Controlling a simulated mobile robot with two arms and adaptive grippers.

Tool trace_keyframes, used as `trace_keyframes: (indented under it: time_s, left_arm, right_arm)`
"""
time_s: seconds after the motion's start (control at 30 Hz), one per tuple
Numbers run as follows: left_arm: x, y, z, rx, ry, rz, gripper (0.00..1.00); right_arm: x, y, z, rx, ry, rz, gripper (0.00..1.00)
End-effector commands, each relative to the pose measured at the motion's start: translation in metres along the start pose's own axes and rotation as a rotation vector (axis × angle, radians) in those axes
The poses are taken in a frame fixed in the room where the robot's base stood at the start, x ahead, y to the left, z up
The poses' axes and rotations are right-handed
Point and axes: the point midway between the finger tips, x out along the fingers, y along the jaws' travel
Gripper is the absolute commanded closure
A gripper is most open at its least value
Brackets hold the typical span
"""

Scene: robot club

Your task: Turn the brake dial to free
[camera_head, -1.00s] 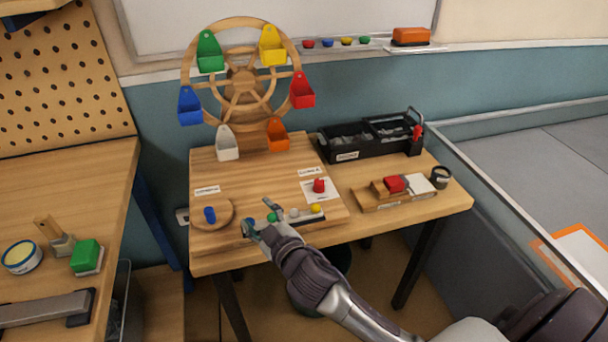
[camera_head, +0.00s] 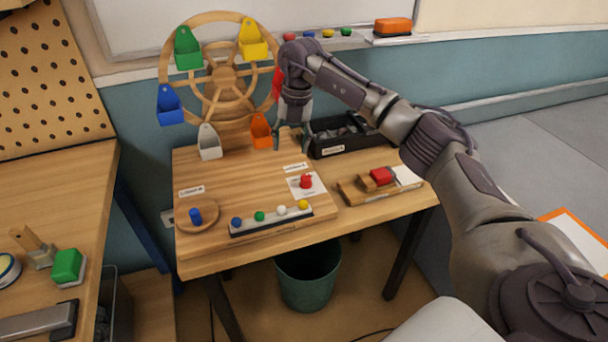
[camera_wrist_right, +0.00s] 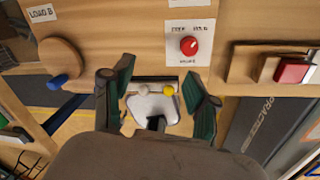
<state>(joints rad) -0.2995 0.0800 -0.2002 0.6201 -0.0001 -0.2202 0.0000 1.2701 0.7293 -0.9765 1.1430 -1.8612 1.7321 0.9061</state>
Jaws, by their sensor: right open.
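The brake dial (camera_head: 306,181) is a small red knob on a white card on the right part of the wooden board. It also shows in the right wrist view (camera_wrist_right: 189,46), with small lettering above and below it. I cannot tell surely which mark it points to. My right gripper (camera_head: 292,140) is open and empty, fingers down, raised by the wheel's lower right side and apart from the dial. In the right wrist view its fingers (camera_wrist_right: 158,72) are spread, with the dial beyond and right of them. My left gripper is not in view.
A wooden wheel with coloured buckets (camera_head: 223,75) stands behind the board. A strip of coloured buttons (camera_head: 270,219) and a disc with a blue knob (camera_head: 196,216) lie in front. A black toolbox (camera_head: 345,148) and a wooden block with a red part (camera_head: 381,177) are at right.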

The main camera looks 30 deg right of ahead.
Motion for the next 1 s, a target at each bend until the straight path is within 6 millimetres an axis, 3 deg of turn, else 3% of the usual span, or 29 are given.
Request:
trace_keyframes:
  time_s: [0.1, 0.23, 0.37, 0.7, 1.0]
  left_arm:
    - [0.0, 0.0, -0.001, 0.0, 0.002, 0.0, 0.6]
    - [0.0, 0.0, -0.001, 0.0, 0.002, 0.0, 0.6]
    - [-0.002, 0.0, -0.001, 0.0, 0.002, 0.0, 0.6]
    - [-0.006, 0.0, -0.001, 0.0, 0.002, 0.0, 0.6]
    - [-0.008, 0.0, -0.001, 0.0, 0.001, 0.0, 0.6]
  right_arm:
    - [-0.02, -0.03, 0.011, 0.071, -0.015, -0.1, 0.41]
    - [-0.017, -0.038, 0.012, 0.089, -0.015, -0.127, 0.41]
    - [0.003, -0.04, 0.011, 0.086, -0.012, -0.126, 0.41]
    - [0.074, -0.047, 0.012, 0.084, -0.012, -0.123, 0.41]
    - [0.11, -0.051, 0.012, 0.083, -0.014, -0.12, 0.41]
